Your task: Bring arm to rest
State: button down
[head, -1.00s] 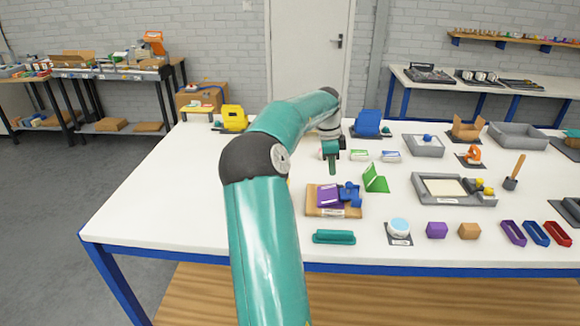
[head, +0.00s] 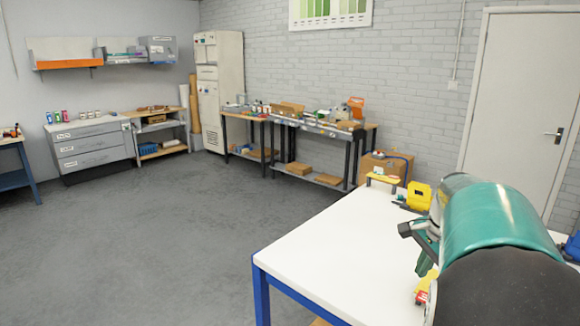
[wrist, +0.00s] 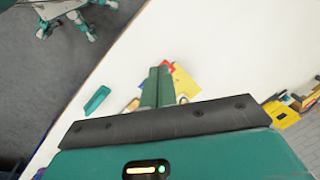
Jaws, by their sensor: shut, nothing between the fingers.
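My arm is teal with black joints and fills the lower right of the head view, folded back above the white table (head: 345,245). My gripper (wrist: 158,72) shows in the wrist view with its two teal fingers together and nothing between them. In the head view its end (head: 425,262) hangs over the table, partly hidden by my arm. Past the fingertips in the wrist view lies a yellow thing with a red part (wrist: 183,80), partly covered by the fingers. A teal bar-shaped piece (wrist: 97,99) lies on the table to their left.
A yellow device (head: 418,196) and a small wooden stand (head: 382,180) are at the table's back edge. The near-left tabletop is clear. Open grey floor (head: 170,240) lies left. A cluttered bench (head: 315,125), drawer cabinet (head: 92,145) and door (head: 520,110) stand behind.

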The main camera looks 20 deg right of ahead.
jog(key=s+a+r+n+t, duration=0.2)
jog(key=a+n, duration=0.8)
jog(key=a, duration=1.2)
jog(key=s+a+f+n, duration=0.1)
jog(key=s+a+n, duration=0.2)
jog(key=a, duration=0.3)
jog(key=s+a+f+n+t, duration=0.1)
jog(key=s+a+n, duration=0.3)
jog(key=a+n, duration=0.1)
jog(key=shift+a+f+n, duration=0.3)
jog(key=shift+a+n, duration=0.1)
jog(key=shift+a, duration=0.1)
jog(key=shift+d, duration=0.15)
